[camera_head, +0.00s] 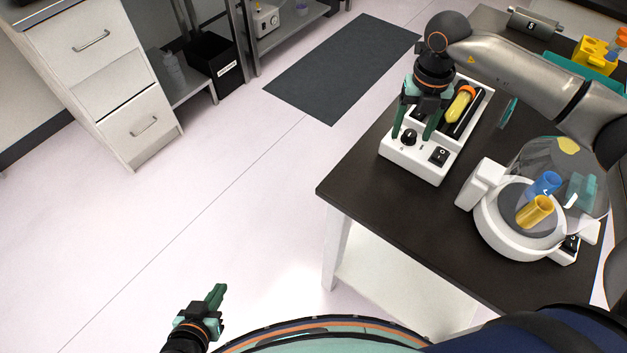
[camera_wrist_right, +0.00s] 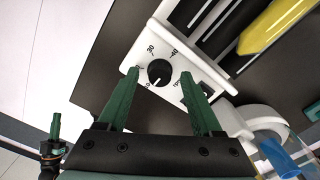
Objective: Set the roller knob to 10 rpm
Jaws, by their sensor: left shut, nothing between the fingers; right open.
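The tube roller (camera_head: 421,160) is a white unit on the dark table. Its black round roller knob (camera_head: 408,137) is on the front panel, left of a black rocker switch (camera_head: 438,156). In the right wrist view the knob (camera_wrist_right: 160,73) has a white pointer mark toward its lower left; printed numbers include 30 and 40. The small label nearest the pointer is hard to read. My right gripper (camera_head: 415,131) is open above the panel, with one green finger on each side of the knob; contact cannot be told. My left gripper (camera_head: 216,297) is shut and empty, low over the floor.
A yellow tube (camera_head: 460,104) lies on the roller behind the knob. A white centrifuge (camera_head: 483,222) with a clear lid and blue and yellow tubes stands to the right. A yellow rack (camera_head: 592,50) is at the back right. Open floor lies left of the table.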

